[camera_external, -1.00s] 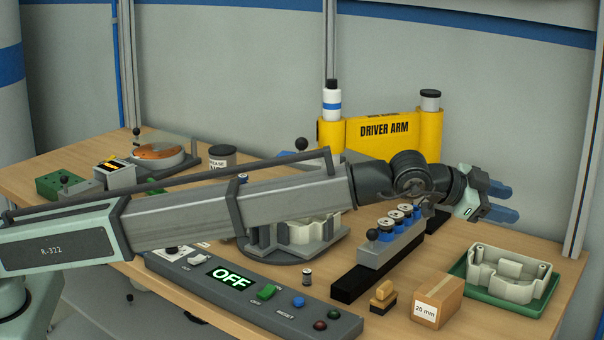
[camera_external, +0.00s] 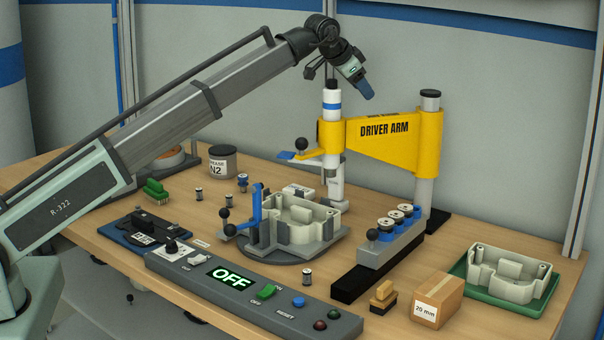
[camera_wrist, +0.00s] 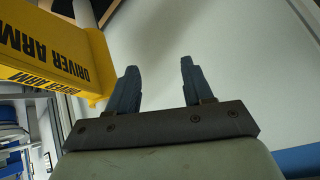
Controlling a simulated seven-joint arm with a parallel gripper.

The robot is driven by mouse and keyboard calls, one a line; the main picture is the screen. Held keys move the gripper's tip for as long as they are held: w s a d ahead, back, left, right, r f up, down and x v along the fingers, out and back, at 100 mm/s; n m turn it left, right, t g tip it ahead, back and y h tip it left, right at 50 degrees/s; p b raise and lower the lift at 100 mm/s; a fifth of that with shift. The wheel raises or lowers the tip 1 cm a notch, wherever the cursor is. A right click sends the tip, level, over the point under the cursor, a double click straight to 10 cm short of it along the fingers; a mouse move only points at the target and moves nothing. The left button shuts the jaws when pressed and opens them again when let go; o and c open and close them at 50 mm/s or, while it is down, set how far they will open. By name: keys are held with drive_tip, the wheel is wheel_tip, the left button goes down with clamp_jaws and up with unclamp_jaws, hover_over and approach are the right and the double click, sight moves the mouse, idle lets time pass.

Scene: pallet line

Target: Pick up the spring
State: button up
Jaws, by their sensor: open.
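No part is clearly recognisable as the spring.
A round fixture (camera_external: 265,249) holds a pale housing (camera_external: 300,220). A grey block with several spools (camera_external: 385,250), a cardboard box (camera_external: 437,300), a green tray (camera_external: 500,302) with another housing, and a control panel reading OFF (camera_external: 290,307) surround it. A grease tin (camera_external: 222,163) stands behind.

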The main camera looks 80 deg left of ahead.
drive_tip(key=s+a+f+n+g, duration=0.1)
drive_tip(key=s+a+f+n, duration=0.2)
drive_tip(key=s, duration=0.3)
drive_tip(key=s+a+f+n+g, duration=0.1)
drive_tip(key=s+a+f+n, duration=0.1)
drive_tip(key=s+a+n, duration=0.25)
drive_tip(key=n+g+h, duration=0.4)
drive_tip(key=n+g, duration=0.1)
drive_tip(key=n, duration=1.4)
hover_over(198, 189)
wheel_tip(198, 189, down, 13)
drive_tip(key=shift+a+f, duration=0.15)
drive_tip(key=shift+f, duration=6.6)
clamp_jaws()
